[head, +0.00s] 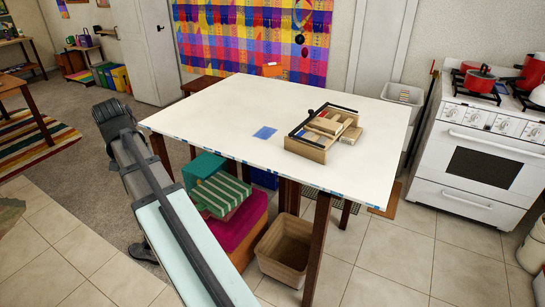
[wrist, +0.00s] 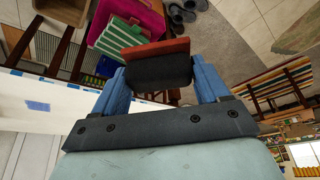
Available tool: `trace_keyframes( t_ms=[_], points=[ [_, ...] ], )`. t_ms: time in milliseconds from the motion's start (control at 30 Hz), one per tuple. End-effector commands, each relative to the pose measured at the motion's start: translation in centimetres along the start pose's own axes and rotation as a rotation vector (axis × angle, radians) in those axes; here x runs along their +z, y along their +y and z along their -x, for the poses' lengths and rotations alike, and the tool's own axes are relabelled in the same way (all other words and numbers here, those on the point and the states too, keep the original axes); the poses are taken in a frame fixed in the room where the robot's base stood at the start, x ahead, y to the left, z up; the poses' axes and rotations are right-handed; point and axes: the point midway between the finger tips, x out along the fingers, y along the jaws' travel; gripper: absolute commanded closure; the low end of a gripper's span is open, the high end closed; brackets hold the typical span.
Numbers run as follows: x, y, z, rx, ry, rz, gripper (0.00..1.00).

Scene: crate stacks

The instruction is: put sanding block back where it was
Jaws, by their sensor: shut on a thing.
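My gripper (wrist: 160,80) shows in the wrist view, its two blue fingers shut on a block with a dark grey body and a red-brown face, which I take to be the sanding block (wrist: 158,52). The block is held clear of the table, beyond its edge in that view. In the head view my arm reaches up the left side, and I cannot make out the gripper's fingers or the block there. A wooden crate (head: 305,153) with dark rims stands on the white table (head: 210,105), with wooden pieces and red and blue bits in or on it.
A flat blue square (head: 265,132) lies on the table left of the crate. The rest of the tabletop is clear. Below stand a green-striped crate (head: 222,195) on a magenta box (head: 243,232) and an open tan bin (head: 285,250). A white stove (head: 485,150) stands right.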

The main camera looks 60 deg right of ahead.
Motion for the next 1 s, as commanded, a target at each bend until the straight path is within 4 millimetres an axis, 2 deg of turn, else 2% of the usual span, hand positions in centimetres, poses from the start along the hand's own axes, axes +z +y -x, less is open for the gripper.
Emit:
trace_keyframes(
  t_ms=[33, 200, 500, 767, 1000],
  points=[
    [-0.8, 1.6, -0.2, 0.012, 0.0, -0.028, 0.54],
    [-2.5, 6.5, -0.7, 0.047, 0.0, -0.113, 0.54],
    [-4.7, 15.4, -1.2, 0.107, -0.001, -0.259, 0.54],
    [-5.7, 23.4, -1.3, 0.159, -0.001, -0.387, 0.54],
    [-5.9, 30.9, -1.0, 0.208, -0.001, -0.504, 0.54]
  ],
)
